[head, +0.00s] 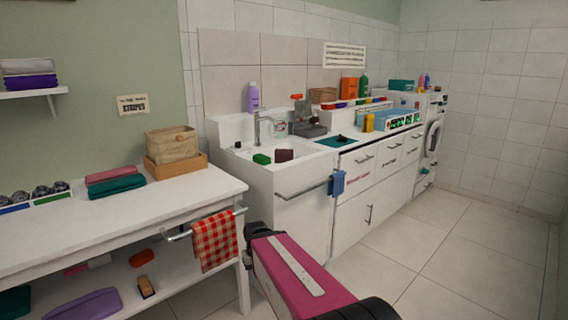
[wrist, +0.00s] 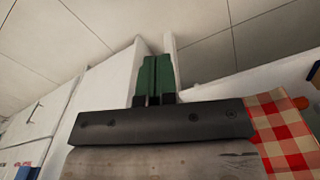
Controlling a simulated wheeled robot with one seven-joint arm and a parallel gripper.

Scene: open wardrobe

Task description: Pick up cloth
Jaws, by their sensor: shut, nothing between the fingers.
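A red-and-white checked cloth (head: 214,240) hangs over the metal rail on the front of the left table in the head view. It also shows at the right edge of the wrist view (wrist: 284,135), partly cut off by the frame and partly behind the gripper's body. A blue cloth (head: 338,183) hangs on the sink unit's rail. My gripper (wrist: 155,75) shows in the wrist view with its green fingers together and empty. It is apart from the checked cloth, which lies to its right there. In the head view my arm's end hides the gripper.
The white table (head: 130,212) has a lower shelf with several items. Its rail (head: 178,237) sticks out in front. The sink unit (head: 285,205) and drawer counter (head: 360,205) stand further back with their own rail. Open tiled floor (head: 445,235) lies to the right.

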